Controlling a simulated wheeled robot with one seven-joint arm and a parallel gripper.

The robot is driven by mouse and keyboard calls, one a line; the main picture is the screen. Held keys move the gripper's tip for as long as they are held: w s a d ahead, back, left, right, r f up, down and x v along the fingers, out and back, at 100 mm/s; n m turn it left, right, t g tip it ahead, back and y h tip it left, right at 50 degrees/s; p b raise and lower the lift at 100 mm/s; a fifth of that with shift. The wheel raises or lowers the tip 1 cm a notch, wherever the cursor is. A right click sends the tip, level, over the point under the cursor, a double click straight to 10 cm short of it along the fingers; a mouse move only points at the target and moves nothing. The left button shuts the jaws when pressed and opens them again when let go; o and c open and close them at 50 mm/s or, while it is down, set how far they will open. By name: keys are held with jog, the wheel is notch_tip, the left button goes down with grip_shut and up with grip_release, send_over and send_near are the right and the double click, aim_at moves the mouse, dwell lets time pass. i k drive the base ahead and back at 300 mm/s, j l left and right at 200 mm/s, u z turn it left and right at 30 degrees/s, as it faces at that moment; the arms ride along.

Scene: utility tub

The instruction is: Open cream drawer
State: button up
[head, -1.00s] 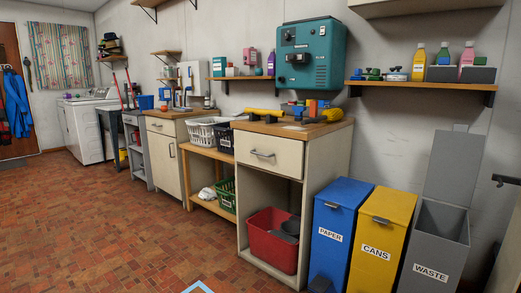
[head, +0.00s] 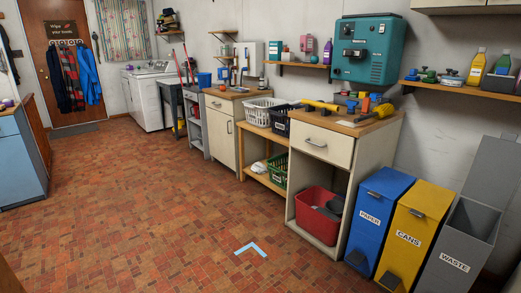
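A cream drawer (head: 328,147) with a grey bar handle (head: 316,143) sits at the top of a cream cabinet (head: 374,170) with a wooden top, right of the middle in the head view. The drawer front looks flush with the cabinet, so it appears shut. Another cream cabinet (head: 223,136) farther left also has a drawer front (head: 217,105) with a handle, which looks shut too. My gripper is not in view.
Blue, yellow and grey bins (head: 410,236) stand right of the cabinet. A red tub (head: 318,206) sits in its open lower space. A light blue corner mark (head: 251,247) lies on the tiled floor (head: 150,210). The floor before the cabinet is clear.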

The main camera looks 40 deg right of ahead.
aim_at(337, 148)
jog(key=i+j+u, duration=0.1)
jog(key=u, duration=0.35)
jog(key=i+j+u, duration=0.1)
jog(key=u, duration=0.35)
jog(key=i+j+u, duration=0.1)
jog(key=u, duration=0.35)
jog(key=i+l+z, duration=0.2)
jog(key=i+z, duration=0.3)
jog(key=i+l+z, duration=0.1)
jog(key=i+z, duration=0.35)
jog(key=i+j+z, duration=0.1)
jog(key=i+z, duration=0.25)
jog(key=z, duration=0.15)
jog(key=i+l+z, duration=0.15)
jog(key=i+z, duration=0.3)
jog(key=i, duration=0.15)
jog(key=i+z, duration=0.5)
jog(key=i+j+z, duration=0.3)
jog(key=i+z, duration=0.15)
jog(key=i, duration=0.2)
jog(key=i+z, duration=0.3)
jog(key=k+j, duration=0.05)
jog(key=k, duration=0.05)
